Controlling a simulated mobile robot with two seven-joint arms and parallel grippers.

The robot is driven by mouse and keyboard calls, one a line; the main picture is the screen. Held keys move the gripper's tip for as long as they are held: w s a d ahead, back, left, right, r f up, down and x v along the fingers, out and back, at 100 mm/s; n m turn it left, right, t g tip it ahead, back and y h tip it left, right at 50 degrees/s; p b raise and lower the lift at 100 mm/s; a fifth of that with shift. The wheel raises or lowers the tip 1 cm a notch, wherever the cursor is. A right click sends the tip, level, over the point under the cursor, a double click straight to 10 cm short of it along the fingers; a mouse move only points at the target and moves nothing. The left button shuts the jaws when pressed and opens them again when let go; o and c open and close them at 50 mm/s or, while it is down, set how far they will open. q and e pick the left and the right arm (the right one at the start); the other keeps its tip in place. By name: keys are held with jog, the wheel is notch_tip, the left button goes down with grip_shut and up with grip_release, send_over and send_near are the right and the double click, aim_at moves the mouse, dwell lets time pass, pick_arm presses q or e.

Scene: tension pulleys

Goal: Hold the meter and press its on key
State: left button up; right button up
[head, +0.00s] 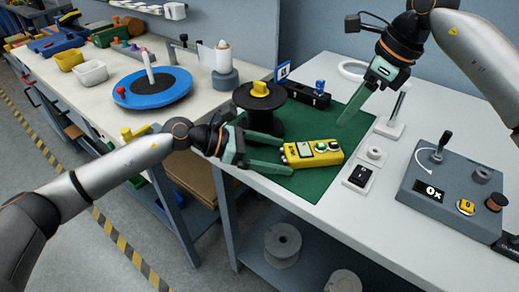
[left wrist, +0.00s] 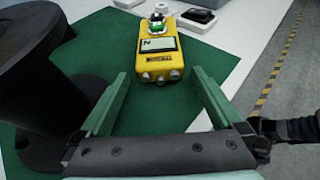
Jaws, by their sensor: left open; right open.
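The yellow meter (head: 313,153) lies on the green mat (head: 290,183), with a small display and a green key (head: 321,147) on its face. In the left wrist view the meter (left wrist: 160,62) lies straight ahead, its near end just beyond the fingertips. My left gripper (head: 287,155) is open and empty at the meter's left end, its fingers spread wider than the meter. My right gripper (head: 352,70) is open and empty above the mat's far right part, away from the meter.
A black spool (head: 262,115) stands close beside my left gripper and also shows in the left wrist view (left wrist: 50,90). A black switch (head: 358,177) and a grey control box (head: 450,200) stand to the right. A black tray (head: 308,96) lies behind the meter.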

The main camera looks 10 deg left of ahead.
pick_arm(q)
jog(key=shift+w+d+f, duration=0.1)
jog(key=shift+d, duration=0.2)
jog(key=shift+c, duration=0.4)
jog(key=c, duration=1.5)
grip_shut()
pick_arm(e)
grip_shut()
